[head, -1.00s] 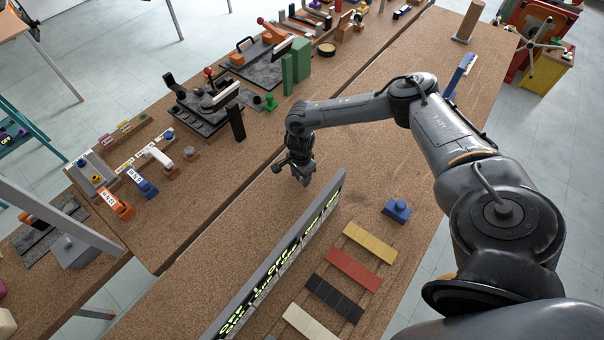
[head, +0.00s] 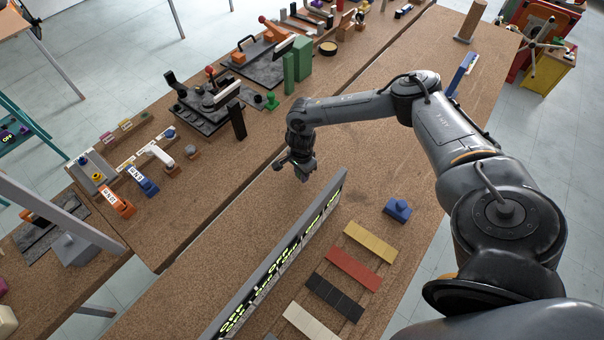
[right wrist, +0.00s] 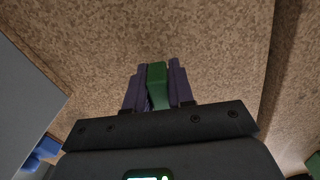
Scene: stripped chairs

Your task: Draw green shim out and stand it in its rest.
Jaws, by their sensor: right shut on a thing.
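The lower part of the shim is hidden by the gripper body. In the head view the shim cannot be made out at the fingertips. I cannot tell which thing is the shim's rest. My left gripper is not in view.
The grey display panel (head: 275,262) stands close to the gripper. A blue block (head: 397,209) and coloured plates, yellow (head: 370,243) and red (head: 353,269) among them, lie to its right. Green upright blocks (head: 302,58) stand on the far bench. Bare bench surrounds the gripper.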

